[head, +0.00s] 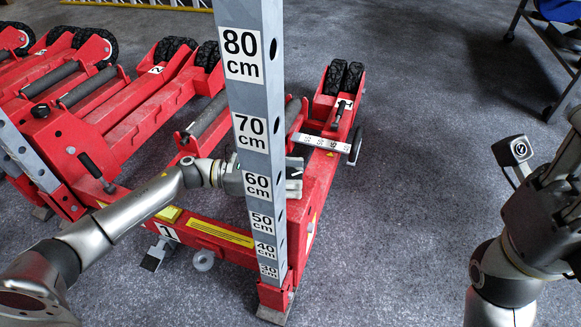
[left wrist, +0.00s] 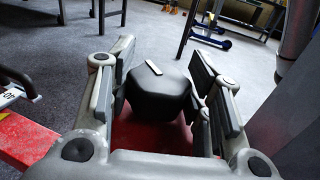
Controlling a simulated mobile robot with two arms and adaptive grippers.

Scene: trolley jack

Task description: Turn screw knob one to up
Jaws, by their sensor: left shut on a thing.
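The screw knob (left wrist: 158,98) is black and faceted, with a short white mark on its top, in the left wrist view. The mark runs slantwise, toward the upper left. My left gripper (left wrist: 160,108) is shut on the knob, with one finger on each side. In the head view the left gripper (head: 293,178) is at the red trolley jack (head: 215,238), behind the upright scale post near the 60 cm label; the knob is mostly hidden there. My right gripper (head: 548,215) is at the right edge, away from the jack, its fingers unclear.
The grey scale post (head: 274,170) stands upright in front of the left gripper. Several red jack frames (head: 120,115) with black wheels fill the left side. A white marked bar (head: 322,143) crosses behind. Grey carpet (head: 430,110) is clear between jack and right arm.

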